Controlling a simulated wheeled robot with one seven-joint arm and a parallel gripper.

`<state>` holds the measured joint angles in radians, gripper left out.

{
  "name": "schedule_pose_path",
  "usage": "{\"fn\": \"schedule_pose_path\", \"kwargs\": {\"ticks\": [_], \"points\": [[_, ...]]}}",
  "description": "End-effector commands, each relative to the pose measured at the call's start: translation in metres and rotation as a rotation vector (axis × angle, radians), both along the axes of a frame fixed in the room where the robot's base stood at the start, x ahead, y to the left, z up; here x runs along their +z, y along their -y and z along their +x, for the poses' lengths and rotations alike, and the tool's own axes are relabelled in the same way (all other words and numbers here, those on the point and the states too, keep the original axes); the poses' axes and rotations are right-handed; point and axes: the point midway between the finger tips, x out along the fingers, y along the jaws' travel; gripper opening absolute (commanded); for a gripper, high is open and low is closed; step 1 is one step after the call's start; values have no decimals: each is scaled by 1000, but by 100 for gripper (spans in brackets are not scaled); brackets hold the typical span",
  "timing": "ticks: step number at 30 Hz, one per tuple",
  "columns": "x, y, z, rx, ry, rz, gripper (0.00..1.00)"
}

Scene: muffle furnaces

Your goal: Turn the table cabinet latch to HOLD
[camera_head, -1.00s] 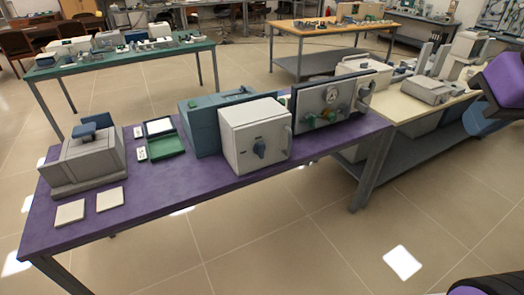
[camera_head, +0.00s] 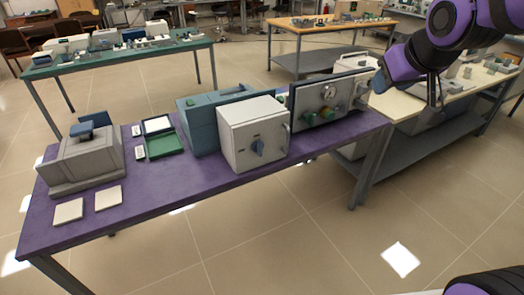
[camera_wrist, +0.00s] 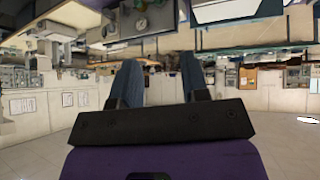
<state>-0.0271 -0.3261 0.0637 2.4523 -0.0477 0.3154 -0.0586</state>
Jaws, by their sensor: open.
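The table cabinet (camera_head: 240,128) is a light grey box on the purple table, its front turned toward the lower right. Its blue latch (camera_head: 258,147) is on the front face and looks roughly upright. The markings beside the latch are too small to read. My gripper shows in the wrist view (camera_wrist: 160,82) with two blue fingers spread apart and nothing between them. In the head view, the end of my arm is at the upper right, beyond the gauge panel and well away from the latch. Its fingertips are hard to make out there.
A gauge panel (camera_head: 328,100) with knobs stands right of the cabinet, and a blue-grey unit (camera_head: 203,125) stands behind it. A green tray (camera_head: 165,146), a grey box device (camera_head: 85,160) and two pale tiles lie left. The purple table's (camera_head: 175,187) front strip is clear.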

Motion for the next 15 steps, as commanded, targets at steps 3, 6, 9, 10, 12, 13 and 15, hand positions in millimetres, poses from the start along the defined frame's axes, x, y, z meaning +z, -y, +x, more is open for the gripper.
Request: {"fn": "schedule_pose_path", "kwargs": {"ticks": [3, 6, 9, 10, 12, 13, 15], "points": [[-19, -13, 37, 48, 45, -8, 42], [-33, -24, 66, 87, 91, -9, 42], [-50, -36, 92, 125, 137, -6, 42], [-55, -40, 99, 136, 152, -4, 42], [-68, -50, 116, 163, 184, 1, 42], [-75, -54, 123, 174, 197, 4, 42], [-89, -63, 137, 200, 229, 12, 42]]}}
